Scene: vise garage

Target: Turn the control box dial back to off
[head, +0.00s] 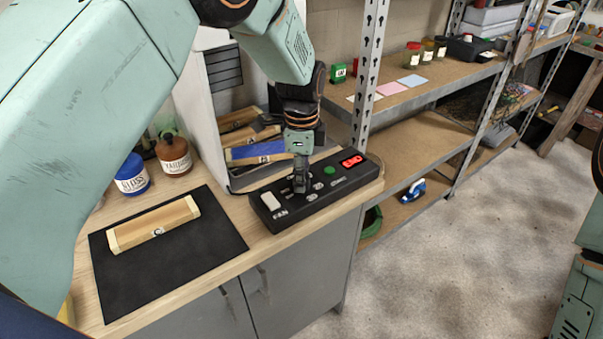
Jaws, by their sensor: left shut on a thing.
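The black control box (340,192) sits at the right end of the wooden bench. My right gripper is not in view; only part of my right arm shows at the right edge.
A wooden block (154,225) lies on a black mat (172,259). Blue (132,177) and brown (173,154) labelled bottles stand behind it. A white-sided cabinet (190,98) holding wooden pieces stands behind the control box. Metal shelving (420,135) is at the right, with open floor in front.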

